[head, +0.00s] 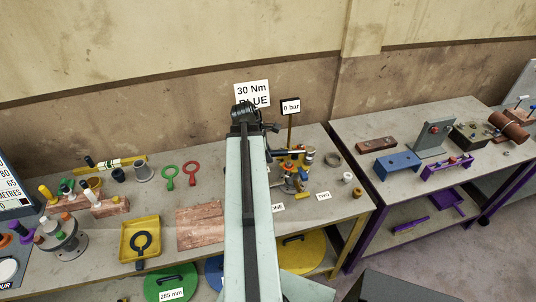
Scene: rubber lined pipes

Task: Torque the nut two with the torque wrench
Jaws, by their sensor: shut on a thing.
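My arm reaches up the middle of the picture, and my gripper (270,152) is at its far end, mostly hidden behind the arm. A dark bar, which looks like the torque wrench (291,153), sticks out to the right from it, over the pipe assembly (295,170) with yellow, orange and blue parts. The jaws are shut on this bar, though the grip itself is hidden. A label TWO (323,195) lies on the bench right of the assembly, and a label ONE (278,208) is partly covered by my arm. I cannot tell nut two apart at this size.
A sign reading 30 Nm BLUE (252,92) and a 0 bar sign (291,107) stand behind. Loose rings and cups (348,178) lie right of the assembly. A yellow tray (140,239) and a reddish board (200,228) are left. A second bench (400,135) stands right, past a gap.

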